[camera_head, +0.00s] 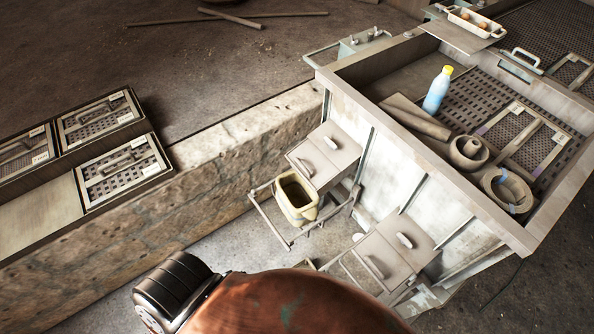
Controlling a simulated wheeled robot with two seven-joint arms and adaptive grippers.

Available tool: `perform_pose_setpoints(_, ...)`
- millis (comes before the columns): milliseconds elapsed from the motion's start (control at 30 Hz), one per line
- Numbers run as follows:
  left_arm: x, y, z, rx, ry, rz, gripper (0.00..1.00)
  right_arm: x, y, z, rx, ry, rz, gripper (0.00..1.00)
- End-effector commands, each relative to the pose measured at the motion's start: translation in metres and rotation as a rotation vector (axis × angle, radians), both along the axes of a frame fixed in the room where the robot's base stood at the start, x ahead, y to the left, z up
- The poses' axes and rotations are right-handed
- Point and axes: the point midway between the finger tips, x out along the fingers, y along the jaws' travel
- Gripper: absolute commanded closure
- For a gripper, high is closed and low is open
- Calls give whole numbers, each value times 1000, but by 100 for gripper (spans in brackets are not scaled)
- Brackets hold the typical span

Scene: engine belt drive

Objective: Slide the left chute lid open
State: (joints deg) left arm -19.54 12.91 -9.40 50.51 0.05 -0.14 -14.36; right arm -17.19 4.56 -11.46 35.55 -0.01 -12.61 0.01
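Two grey metal chutes stick out from the side of the large bin. The left chute lid (333,158) is on the farther one, up and left in the head view. Its top is made of flat grey panels, each with a small handle, and it looks covered. A similar lid (404,241) with a pale handle and a grey handle is on the nearer chute, lower right. The lower part of the nearer chute is hidden behind my arm. Neither gripper shows; only a rusty-red arm part of mine with a black joint fills the bottom edge.
A yellowish open container (299,213) sits in a metal frame below the left chute. A low stone wall (225,165) runs beside it. The bin's top holds a blue bottle (437,91), a grey roll and round parts. Crates (121,172) stand at left.

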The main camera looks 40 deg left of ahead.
Motion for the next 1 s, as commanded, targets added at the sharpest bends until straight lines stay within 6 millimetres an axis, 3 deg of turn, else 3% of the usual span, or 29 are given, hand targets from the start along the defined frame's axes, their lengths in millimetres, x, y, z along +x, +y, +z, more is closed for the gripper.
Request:
perform_pose_setpoints(33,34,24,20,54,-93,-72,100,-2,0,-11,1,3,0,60)
perform_pose_setpoints(100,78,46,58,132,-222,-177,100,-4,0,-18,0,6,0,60)
perform_pose_setpoints(167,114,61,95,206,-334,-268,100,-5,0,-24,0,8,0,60)
perform_pose_setpoints(300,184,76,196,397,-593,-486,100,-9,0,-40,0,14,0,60)
perform_pose_setpoints(400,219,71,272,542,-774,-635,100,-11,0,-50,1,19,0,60)
perform_pose_setpoints(500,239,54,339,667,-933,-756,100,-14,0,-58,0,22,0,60)
perform_pose_setpoints(600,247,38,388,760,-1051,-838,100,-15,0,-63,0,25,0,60)
perform_pose_setpoints(767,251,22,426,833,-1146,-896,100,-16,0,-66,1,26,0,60)
perform_pose_setpoints(1000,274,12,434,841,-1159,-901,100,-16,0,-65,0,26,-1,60)
